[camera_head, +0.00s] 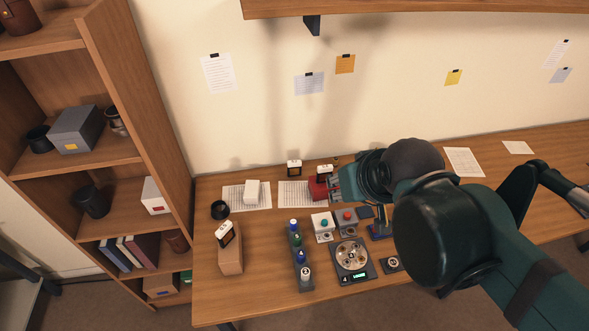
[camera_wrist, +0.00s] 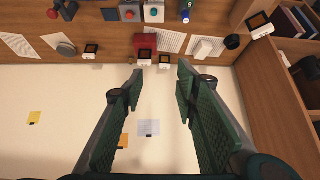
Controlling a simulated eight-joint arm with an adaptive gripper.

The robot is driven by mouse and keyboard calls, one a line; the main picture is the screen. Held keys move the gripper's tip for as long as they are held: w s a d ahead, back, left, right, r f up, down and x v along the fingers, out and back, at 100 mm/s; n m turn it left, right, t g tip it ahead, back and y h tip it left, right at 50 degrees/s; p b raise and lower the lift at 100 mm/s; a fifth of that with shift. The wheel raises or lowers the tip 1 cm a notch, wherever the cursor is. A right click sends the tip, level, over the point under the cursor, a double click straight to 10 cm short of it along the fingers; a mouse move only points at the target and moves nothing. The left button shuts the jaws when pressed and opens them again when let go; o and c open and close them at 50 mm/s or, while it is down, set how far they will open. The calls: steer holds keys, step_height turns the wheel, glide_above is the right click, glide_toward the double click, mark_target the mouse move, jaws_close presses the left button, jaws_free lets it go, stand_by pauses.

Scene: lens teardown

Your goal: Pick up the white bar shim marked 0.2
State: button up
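Small white pieces with black square faces show in several places, and I cannot read a 0.2 mark on any of them. One white piece (camera_head: 294,165) stands at the back of the desk near the wall. A second white piece (camera_head: 324,169) is at the red block (camera_head: 317,187). A third white piece (camera_head: 224,231) rests on the wooden block (camera_head: 230,260) at the front left. In the wrist view a white piece (camera_wrist: 165,61) lies just beyond the fingertips, between them. My gripper (camera_wrist: 161,72) is open and empty. In the head view my gripper (camera_head: 334,186) is beside the red block, partly hidden by my arm.
A white block (camera_head: 251,189) lies on a paper sheet, with a black cup (camera_head: 219,209) to its left. A rack of small bottles (camera_head: 303,275), button boxes (camera_head: 323,227) and a round dial tray (camera_head: 368,270) fill the front. A shelf (camera_head: 130,100) stands left.

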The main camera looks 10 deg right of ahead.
steer(key=shift+w, duration=0.1)
steer(key=m+g+b, duration=0.2)
steer(key=m+g, duration=0.5)
steer(key=m, duration=1.2)
glide_above(294, 162)
step_height(294, 162, down, 28)
steer(key=shift+r, duration=0.1)
steer(key=shift+w+f, duration=0.1)
steer(key=shift+f, duration=0.25)
